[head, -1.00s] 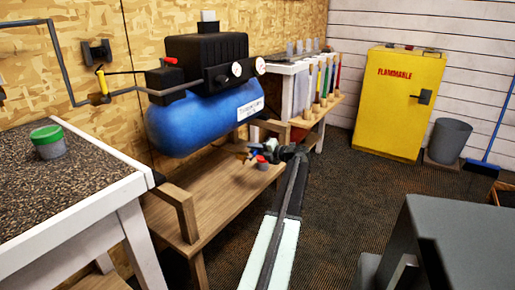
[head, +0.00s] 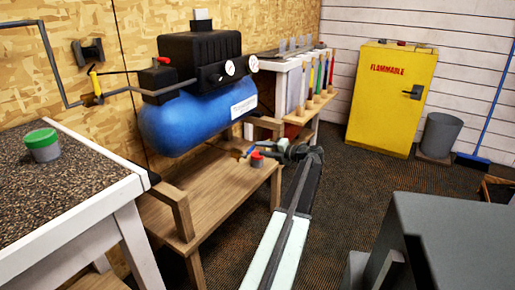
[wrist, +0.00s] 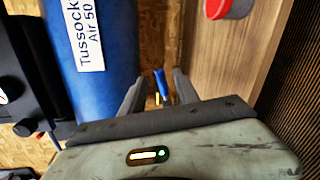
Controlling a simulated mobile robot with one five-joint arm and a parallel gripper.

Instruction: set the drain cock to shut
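The drain cock (wrist: 159,84) has a blue lever and a bit of brass, low by the compressor's blue tank (wrist: 95,35). In the head view its blue lever (head: 250,151) shows small under the tank's right end. My gripper (wrist: 157,88) is open. In the wrist view the lever appears in the gap between the two fingers, apart from both; its depth relative to the tips is hard to tell. In the head view my gripper (head: 272,152) reaches in from the right beside the cock. Which way the lever is set is not clear.
A red-topped cup (head: 257,161) stands on the wooden bench (head: 215,190) close to my gripper; it also shows in the wrist view (wrist: 228,8). A rack of clubs (head: 310,95) stands behind. A grey table (head: 440,235) is at the right. Open floor lies beyond my arm.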

